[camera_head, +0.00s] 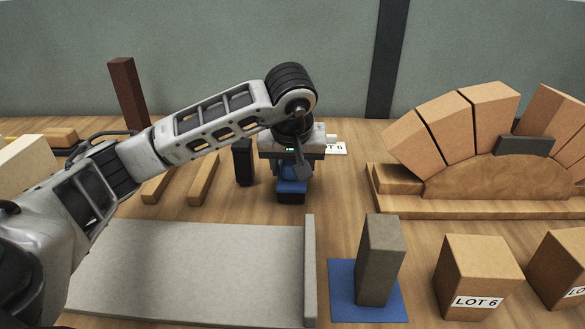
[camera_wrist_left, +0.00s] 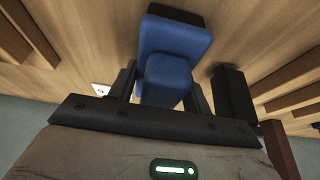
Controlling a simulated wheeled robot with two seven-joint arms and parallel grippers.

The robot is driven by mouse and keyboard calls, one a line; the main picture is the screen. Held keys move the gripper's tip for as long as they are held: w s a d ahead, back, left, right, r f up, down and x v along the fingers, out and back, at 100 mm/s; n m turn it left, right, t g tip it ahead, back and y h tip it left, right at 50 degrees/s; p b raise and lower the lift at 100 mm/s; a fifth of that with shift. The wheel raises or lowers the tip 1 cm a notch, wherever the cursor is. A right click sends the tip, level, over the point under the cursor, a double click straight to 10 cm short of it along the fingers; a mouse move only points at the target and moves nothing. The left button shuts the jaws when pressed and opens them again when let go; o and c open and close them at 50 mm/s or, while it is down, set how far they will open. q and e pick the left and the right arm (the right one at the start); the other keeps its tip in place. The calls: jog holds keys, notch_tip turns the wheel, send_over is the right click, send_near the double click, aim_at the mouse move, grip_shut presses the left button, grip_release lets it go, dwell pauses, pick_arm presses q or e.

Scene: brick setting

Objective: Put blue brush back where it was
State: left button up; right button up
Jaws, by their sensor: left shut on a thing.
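The blue brush (camera_head: 291,187) is upright beneath my left gripper (camera_head: 291,172), with its dark lower end at or just above the wooden table; I cannot tell if it touches. The left gripper is shut on the brush's blue upper part. In the left wrist view the blue brush (camera_wrist_left: 168,75) stands between the two dark fingers of the left gripper (camera_wrist_left: 165,85), and its wider block lies beyond the fingers. My right gripper is in neither view.
A black block (camera_head: 243,162) stands just left of the brush. Wooden strips (camera_head: 204,179) lie further left. A grey slab (camera_head: 200,270) with a raised edge is in front. A grey brick (camera_head: 379,262) stands on a blue mat (camera_head: 340,290). A brick arch (camera_head: 480,175) is at right.

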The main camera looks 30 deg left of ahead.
pick_arm(q)
jog(key=shift+f, duration=0.15)
jog(key=shift+f, duration=0.15)
jog(key=o, duration=1.2)
